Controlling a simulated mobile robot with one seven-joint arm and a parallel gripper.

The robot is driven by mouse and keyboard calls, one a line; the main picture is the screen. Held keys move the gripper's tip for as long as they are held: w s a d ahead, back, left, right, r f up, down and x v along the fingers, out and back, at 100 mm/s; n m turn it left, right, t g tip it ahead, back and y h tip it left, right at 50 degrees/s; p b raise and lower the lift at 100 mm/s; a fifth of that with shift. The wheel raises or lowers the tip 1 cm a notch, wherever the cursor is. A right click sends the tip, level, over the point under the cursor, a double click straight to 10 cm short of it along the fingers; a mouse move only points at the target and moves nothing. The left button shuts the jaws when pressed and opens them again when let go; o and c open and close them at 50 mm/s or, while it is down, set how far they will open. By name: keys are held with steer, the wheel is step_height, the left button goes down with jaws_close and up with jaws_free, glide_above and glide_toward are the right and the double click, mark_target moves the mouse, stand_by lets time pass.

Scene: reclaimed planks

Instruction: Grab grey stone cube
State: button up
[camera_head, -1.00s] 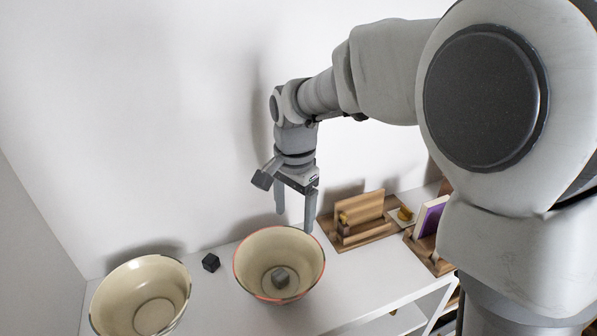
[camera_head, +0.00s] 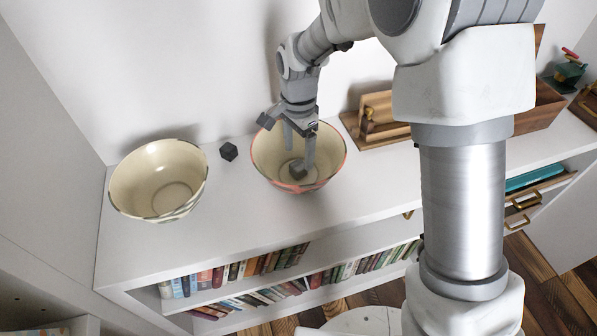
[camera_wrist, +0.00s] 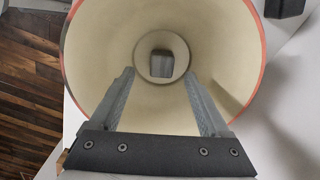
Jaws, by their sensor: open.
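The grey stone cube (camera_head: 298,170) lies in the bottom of a cream bowl with a red rim (camera_head: 338,163). In the wrist view the cube (camera_wrist: 161,64) sits at the bowl's centre, beyond and between my fingertips. My gripper (camera_head: 299,160) is open and points down into this bowl, its fingers inside the rim. In the wrist view the open gripper (camera_wrist: 160,80) has nothing between its fingers. In the head view a finger partly overlaps the cube.
A second cream bowl (camera_head: 160,180), empty, stands at left. A dark cube (camera_head: 229,151) lies between the bowls. Wooden holders (camera_head: 375,121) stand to the right against the wall. Books (camera_head: 240,270) fill the shelves below. The white top (camera_head: 240,215) is clear in front.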

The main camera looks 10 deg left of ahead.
mark_target(299, 164)
steer(key=f+b, duration=0.1)
steer(key=f, duration=0.2)
steer(key=f+b, duration=0.1)
steer(key=f, duration=0.1)
steer(key=shift+w+f, duration=0.2)
steer(key=shift+f, duration=0.2)
steer(key=shift+r, duration=0.1)
jaws_close()
